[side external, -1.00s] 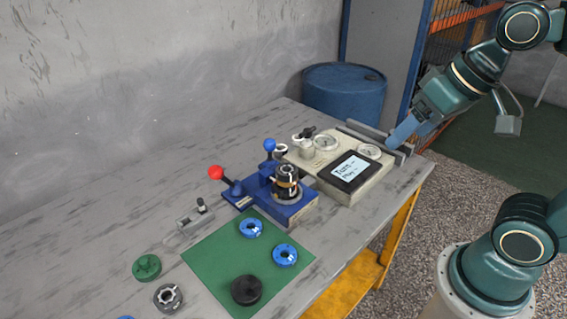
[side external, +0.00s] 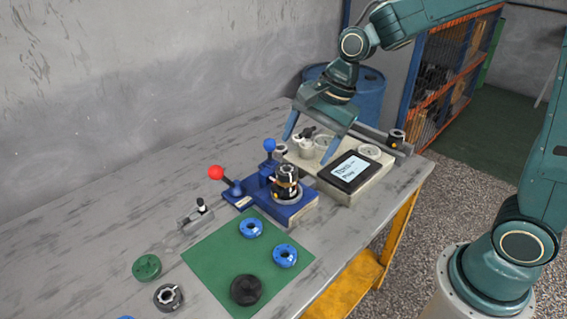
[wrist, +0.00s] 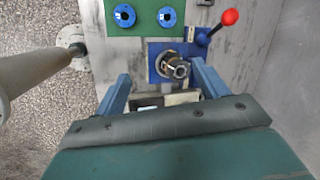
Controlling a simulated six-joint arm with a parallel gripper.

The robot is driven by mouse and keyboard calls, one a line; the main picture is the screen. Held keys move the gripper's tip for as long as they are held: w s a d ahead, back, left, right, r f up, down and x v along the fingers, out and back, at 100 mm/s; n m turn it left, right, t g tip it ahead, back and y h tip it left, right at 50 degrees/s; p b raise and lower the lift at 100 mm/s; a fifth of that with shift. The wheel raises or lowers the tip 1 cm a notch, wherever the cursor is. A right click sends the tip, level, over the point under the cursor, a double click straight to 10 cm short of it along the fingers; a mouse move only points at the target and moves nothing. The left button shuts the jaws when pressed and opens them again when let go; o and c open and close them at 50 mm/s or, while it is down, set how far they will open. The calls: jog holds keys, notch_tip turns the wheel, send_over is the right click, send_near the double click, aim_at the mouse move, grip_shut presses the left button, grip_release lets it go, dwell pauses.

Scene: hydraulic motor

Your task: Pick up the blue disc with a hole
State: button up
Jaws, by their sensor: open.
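Two blue discs with holes lie flat on the green mat (side external: 215,252). In the wrist view both discs (wrist: 117,17) (wrist: 160,20) show at the top, beyond the fingertips. My gripper (side external: 308,151) is open and empty, pointing down above the beige unit with the display, behind and to the right of the discs and well apart from them. Its two spread fingers also show in the wrist view (wrist: 160,73).
A blue fixture (side external: 297,212) holding a dark cylindrical assembly (side external: 286,175), with red-knob (side external: 216,172) and blue-knob levers (side external: 269,145), stands between my gripper and the mat. A black disc (side external: 246,290), green part (side external: 147,267) and grey ring (side external: 168,297) lie nearby.

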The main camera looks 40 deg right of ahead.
jog(key=w+a+f+m+g+y, duration=0.15)
jog(key=w+a+f+m, duration=0.25)
jog(key=w+f+m, duration=0.5)
jog(key=n, duration=0.1)
send_over(254, 219)
jog(key=s, duration=0.2)
jog(key=shift+d+f, duration=0.15)
jog(key=shift+f, duration=1.4)
jog(key=shift+d+f, duration=0.15)
jog(key=shift+f, duration=1.4)
jog(key=shift+d+f, duration=0.15)
jog(key=shift+f, duration=1.4)
jog(key=shift+f, duration=0.15)
jog(key=shift+x, duration=2.45)
jog(key=shift+a, duration=0.15)
jog(key=c, duration=1.2)
notch_tip(254, 219, up, 20)
